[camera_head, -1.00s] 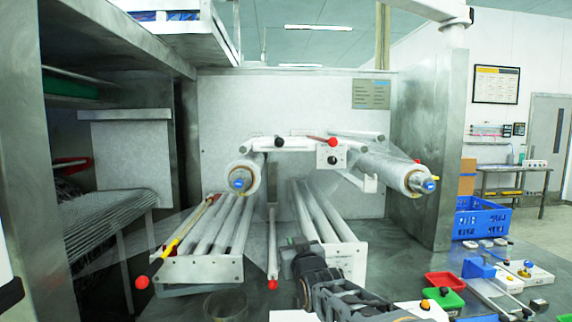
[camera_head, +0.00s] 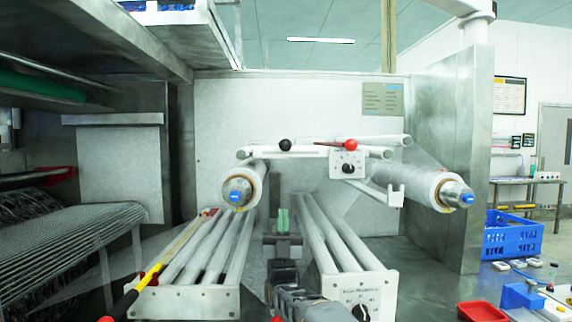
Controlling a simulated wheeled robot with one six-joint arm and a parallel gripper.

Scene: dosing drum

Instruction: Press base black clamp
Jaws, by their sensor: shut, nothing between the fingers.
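My gripper (camera_head: 282,220) has green fingertips, held together with nothing between them. It points away from me at the centre of the view, in front of the machine, between the two lower roller racks. A black ball-ended lever (camera_head: 285,145) stands above and beyond it on the upper white frame, apart from the fingertips. A black knob (camera_head: 349,170) sits on the white box of that frame. Another black knob (camera_head: 361,313) is on the front plate of the lower right rack. No label shows which of these black parts is the base clamp.
A red ball-ended lever (camera_head: 351,145) is beside the black one. Film rolls (camera_head: 243,185) (camera_head: 425,187) stick out left and right. A yellow-and-red rod (camera_head: 150,277) lies along the left rack (camera_head: 190,301). A blue crate (camera_head: 512,236) and a red tray (camera_head: 482,311) are at right.

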